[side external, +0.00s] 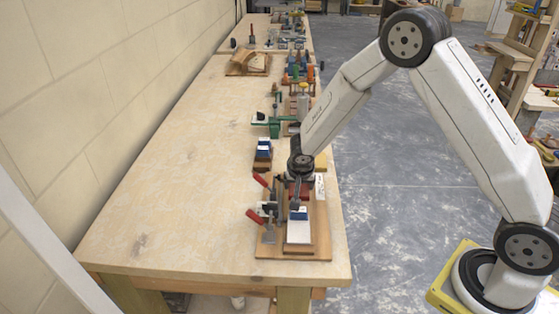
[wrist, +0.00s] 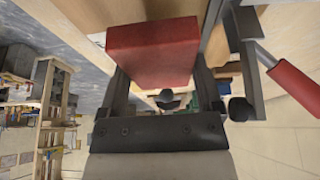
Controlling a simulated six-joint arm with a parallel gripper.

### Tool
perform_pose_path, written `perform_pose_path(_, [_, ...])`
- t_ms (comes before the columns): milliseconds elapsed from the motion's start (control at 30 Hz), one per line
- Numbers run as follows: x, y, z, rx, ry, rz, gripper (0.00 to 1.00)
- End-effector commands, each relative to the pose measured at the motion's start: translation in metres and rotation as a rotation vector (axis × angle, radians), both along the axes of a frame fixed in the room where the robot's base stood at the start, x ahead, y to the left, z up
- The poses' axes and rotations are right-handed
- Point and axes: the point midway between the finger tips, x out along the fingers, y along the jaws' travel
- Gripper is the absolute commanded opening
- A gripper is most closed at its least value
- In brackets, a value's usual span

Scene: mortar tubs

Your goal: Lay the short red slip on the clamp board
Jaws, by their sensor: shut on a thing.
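The short red slip (wrist: 152,52) is a red block between the two fingers of my gripper (wrist: 160,85) in the wrist view. My gripper is shut on it. In the side view my gripper (side external: 300,184) is over the far part of the clamp board (side external: 322,242), and a little of the red slip (side external: 305,191) shows there. The clamp board is a brown wooden board with red-handled clamps (side external: 257,216) on its left side. I cannot tell whether the slip touches the board. One clamp's red handle (wrist: 298,86) is close on the right in the wrist view.
A white and blue block (side external: 299,231) lies on the near part of the clamp board. Behind stand another blue and white piece (side external: 263,150), a green clamp (side external: 272,124) and several tools. The bench top (side external: 180,190) is clear to the left.

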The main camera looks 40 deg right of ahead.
Motion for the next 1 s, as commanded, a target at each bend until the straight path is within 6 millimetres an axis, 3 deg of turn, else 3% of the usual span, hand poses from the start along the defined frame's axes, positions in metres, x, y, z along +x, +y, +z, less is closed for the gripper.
perform_pose_path(300, [0.001,0.0,-0.029,0.002,0.001,0.0,0.12])
perform_pose_path(967, [0.001,0.0,-0.038,0.002,0.0,0.002,0.12])
perform_pose_path(1000, [0.001,0.0,-0.039,0.002,0.002,0.001,0.9])
